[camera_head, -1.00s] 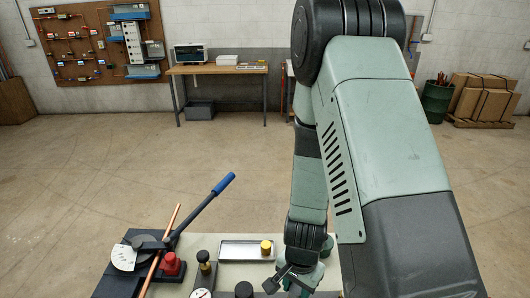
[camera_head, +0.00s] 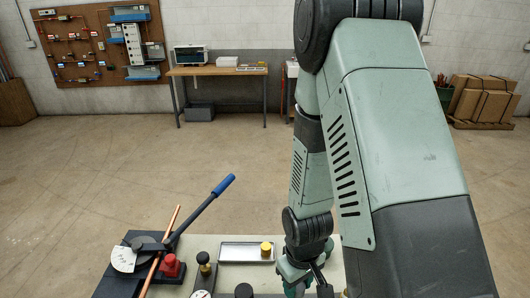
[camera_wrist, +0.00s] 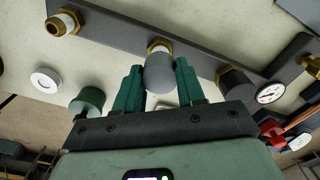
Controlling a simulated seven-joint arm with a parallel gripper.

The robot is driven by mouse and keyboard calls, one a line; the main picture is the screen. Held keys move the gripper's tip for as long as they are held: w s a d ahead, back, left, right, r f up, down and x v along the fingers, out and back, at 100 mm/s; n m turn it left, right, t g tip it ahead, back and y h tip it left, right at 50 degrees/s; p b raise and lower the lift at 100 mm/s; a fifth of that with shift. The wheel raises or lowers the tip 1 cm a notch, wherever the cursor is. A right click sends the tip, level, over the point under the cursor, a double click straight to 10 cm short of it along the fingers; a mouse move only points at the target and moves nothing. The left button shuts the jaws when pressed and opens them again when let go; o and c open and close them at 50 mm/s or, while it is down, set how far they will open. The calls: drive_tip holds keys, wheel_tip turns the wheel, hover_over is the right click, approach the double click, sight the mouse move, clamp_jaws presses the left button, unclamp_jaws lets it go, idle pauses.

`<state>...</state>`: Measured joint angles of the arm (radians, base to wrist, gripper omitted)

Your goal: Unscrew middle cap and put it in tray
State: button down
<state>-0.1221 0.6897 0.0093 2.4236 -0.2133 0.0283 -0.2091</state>
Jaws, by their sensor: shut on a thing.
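My gripper (camera_wrist: 157,72) is shut on a grey rounded cap (camera_wrist: 159,76), with a teal finger on each side of it. The cap is in front of a brass fitting (camera_wrist: 158,46) on a dark grey bar (camera_wrist: 115,38). I cannot tell whether the cap is still on its threads. A bare brass fitting (camera_wrist: 65,22) is left along the bar, and a dark cap (camera_wrist: 235,82) is to the right. In the head view the tray (camera_head: 232,255) lies left of my wrist, with a small yellow-topped piece (camera_head: 266,248) at its right end. My fingertips are hidden there.
A pipe bender with a blue-handled lever (camera_head: 200,212) and copper pipe stands at the left, beside a red knob (camera_head: 171,266). A gauge (camera_wrist: 270,93) is near the dark cap.

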drive_tip(key=shift+r, duration=1.4)
drive_tip(key=w+a+m, duration=0.5)
drive_tip(key=w+m, duration=0.2)
drive_tip(key=w, duration=0.3)
drive_tip(key=m, duration=0.6)
approach(250, 253)
wheel_tip(250, 253, down, 6)
drive_tip(key=shift+w+f, duration=0.1)
drive_tip(key=c, duration=1)
unclamp_jaws()
drive_tip(key=shift+o, duration=0.2)
